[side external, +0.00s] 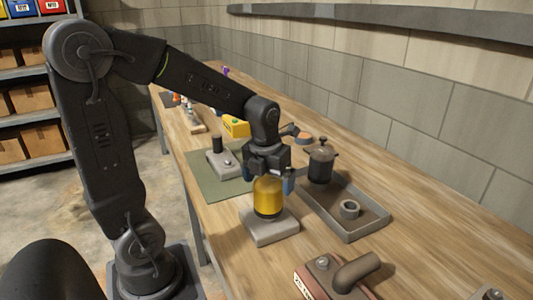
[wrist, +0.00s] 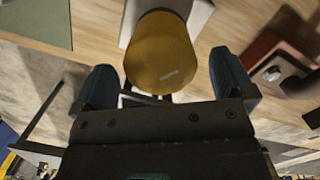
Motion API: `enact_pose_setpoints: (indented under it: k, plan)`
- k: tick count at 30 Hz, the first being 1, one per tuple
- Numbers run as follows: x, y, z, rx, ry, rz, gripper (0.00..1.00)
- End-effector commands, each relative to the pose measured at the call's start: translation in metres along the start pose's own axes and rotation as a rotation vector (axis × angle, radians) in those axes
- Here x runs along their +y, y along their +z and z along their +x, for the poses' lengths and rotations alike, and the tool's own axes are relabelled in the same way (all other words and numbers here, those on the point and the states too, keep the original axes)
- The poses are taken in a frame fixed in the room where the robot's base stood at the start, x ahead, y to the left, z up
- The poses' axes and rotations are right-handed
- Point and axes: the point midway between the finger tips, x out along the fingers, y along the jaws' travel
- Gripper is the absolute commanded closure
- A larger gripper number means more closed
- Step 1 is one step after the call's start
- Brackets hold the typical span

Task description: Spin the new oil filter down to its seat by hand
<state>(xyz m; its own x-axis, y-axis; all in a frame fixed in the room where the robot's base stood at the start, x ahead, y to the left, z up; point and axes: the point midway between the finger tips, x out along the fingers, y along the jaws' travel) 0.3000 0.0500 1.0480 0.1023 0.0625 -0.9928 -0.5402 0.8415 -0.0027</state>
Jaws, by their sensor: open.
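The oil filter (side external: 267,197) is a yellow-orange canister standing upright on a light grey block (side external: 270,230) in the side external view. It also shows at the top centre of the wrist view (wrist: 162,55). My gripper (side external: 268,180) is directly above the filter, its blue-padded fingers spread apart on either side of the filter's upper part. In the wrist view my gripper (wrist: 160,88) is open, with clear gaps between the filter and both fingers. The joint between the filter's lower end and the block is hard to make out.
A grey tray (side external: 372,226) on the right holds a dark canister (side external: 321,162) and a ring (side external: 349,209). A green mat (side external: 208,184) with a grey fixture lies behind left. A red-sided block with a pipe (side external: 345,278) stands in front. Bare wood lies between them.

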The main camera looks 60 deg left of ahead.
Motion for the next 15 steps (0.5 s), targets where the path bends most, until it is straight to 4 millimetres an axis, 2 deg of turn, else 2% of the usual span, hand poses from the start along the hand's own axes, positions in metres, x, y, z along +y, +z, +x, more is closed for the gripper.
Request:
enact_pose_setpoints:
  k: [9, 15]
  plan:
    - [-0.001, 0.001, -0.073, -0.007, -0.003, 0.001, 0.0]
    - [-0.001, 0.001, -0.103, -0.005, -0.002, 0.0, 0.0]
